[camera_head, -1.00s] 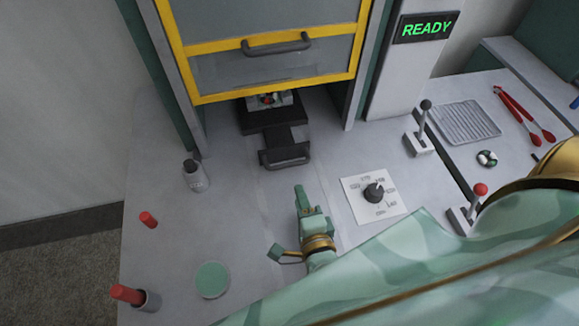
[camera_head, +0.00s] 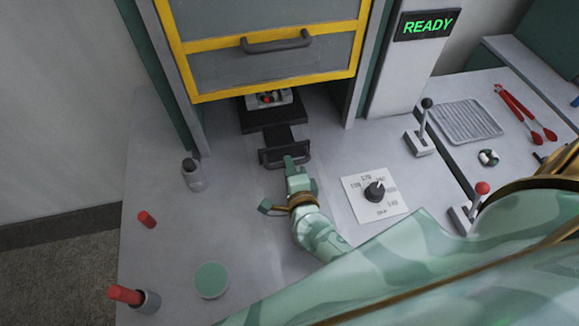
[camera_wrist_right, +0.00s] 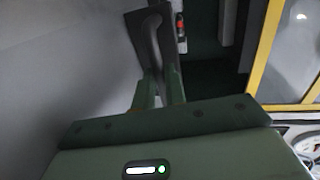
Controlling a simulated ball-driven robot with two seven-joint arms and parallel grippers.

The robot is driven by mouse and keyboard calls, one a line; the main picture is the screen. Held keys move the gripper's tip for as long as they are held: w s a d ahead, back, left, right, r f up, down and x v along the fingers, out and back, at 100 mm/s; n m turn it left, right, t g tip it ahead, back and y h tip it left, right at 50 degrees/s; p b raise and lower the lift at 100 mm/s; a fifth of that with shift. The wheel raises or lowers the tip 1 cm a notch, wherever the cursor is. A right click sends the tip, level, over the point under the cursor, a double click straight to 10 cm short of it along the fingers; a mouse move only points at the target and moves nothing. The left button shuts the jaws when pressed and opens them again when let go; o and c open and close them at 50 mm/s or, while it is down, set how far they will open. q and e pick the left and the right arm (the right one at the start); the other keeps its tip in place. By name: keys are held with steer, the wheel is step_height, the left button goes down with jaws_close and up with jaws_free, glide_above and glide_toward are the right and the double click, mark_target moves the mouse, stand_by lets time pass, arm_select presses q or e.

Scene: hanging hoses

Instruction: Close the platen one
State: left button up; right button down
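A black platen (camera_head: 260,121) sticks out under the yellow-framed guard, with a small metal mould part holding a red piece on it. Its black bar handle (camera_head: 268,158) faces me at the front. My right gripper (camera_head: 291,161) is at the right part of this handle. In the right wrist view the gripper (camera_wrist_right: 160,92) has its two fingers apart, one on each side of the handle bar (camera_wrist_right: 150,40). The fingers look open around the bar; firm contact is not clear. My left gripper is out of view.
The guard (camera_head: 270,70) is raised above the platen. A dial (camera_head: 375,191) is right of my gripper, with levers (camera_head: 424,130) farther right. A grey bottle (camera_head: 193,176) stands left. A green disc (camera_head: 211,280) and red-handled items lie nearer. The READY sign (camera_head: 426,26) is lit.

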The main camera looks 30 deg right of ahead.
mark_target(284, 151)
steer(key=shift+w+d+r+p, duration=0.1)
steer(key=shift+w+d+p, duration=0.1)
steer(key=shift+w, duration=0.4)
steer(key=shift+w+d+f+p, duration=0.1)
steer(key=shift+w+p, duration=0.1)
steer(key=shift+w, duration=0.35)
steer(key=shift+w+d+r+p, duration=0.1)
steer(key=shift+w+d+p, duration=0.1)
steer(key=shift+w, duration=0.6)
steer(key=c, duration=1.9)
jaws_free()
steer(key=o, duration=0.4)
steer(key=shift+o, duration=0.2)
steer(key=shift+w, duration=0.1)
steer(key=v, duration=0.7)
steer(key=p+v, duration=0.1)
steer(key=v, duration=0.7)
steer(key=shift+d+f, duration=0.1)
steer(key=shift+f, duration=0.1)
steer(key=shift+s+a+r, duration=0.2)
steer(key=shift+s, duration=0.45)
